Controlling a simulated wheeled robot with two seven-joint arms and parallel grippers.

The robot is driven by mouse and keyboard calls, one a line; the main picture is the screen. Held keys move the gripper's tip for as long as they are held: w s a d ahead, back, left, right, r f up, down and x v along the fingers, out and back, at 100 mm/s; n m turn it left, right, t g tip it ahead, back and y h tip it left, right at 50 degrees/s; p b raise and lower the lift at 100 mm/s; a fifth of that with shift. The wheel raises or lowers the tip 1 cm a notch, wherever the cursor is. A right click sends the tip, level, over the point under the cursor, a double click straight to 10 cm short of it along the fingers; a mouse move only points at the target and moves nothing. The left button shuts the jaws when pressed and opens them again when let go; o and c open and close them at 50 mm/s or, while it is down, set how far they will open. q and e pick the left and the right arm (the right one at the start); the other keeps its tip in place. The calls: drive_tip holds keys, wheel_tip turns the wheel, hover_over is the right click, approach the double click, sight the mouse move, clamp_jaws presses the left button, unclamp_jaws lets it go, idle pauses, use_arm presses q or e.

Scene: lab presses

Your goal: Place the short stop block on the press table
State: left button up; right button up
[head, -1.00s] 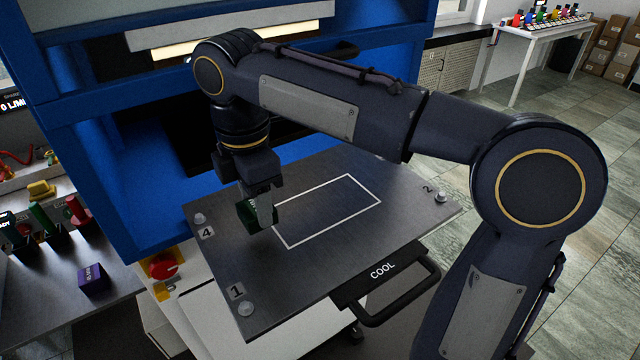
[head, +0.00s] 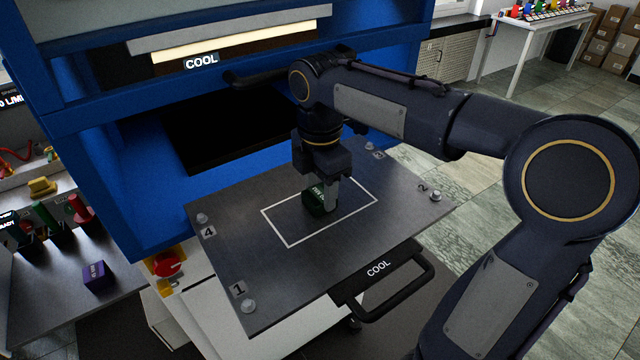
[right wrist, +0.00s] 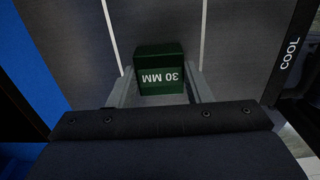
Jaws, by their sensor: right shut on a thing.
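A dark green block (head: 314,203), marked "30 MM" in the right wrist view (right wrist: 160,66), is between the fingers of my right gripper (head: 323,199). The gripper is shut on it and points down. The press table (head: 235,270) is a dark metal plate with a white rectangle outlined on it and numbered corners. The block is over the inside of that rectangle, near its middle. I cannot tell whether its underside touches the plate. My left gripper is in neither current view.
The blue press frame (head: 95,180) stands behind the table. A black handle marked COOL (head: 395,290) juts from the front edge. A purple block (head: 97,277) sits on the side bench at left, with a red knob (head: 166,264) nearby.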

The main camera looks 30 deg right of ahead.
sight(320, 194)
drive_tip(key=shift+f, duration=0.1)
drive_tip(key=o, duration=1.1)
wheel_tip(320, 194, up, 8)
drive_tip(key=shift+f, duration=0.1)
idle(0.3)
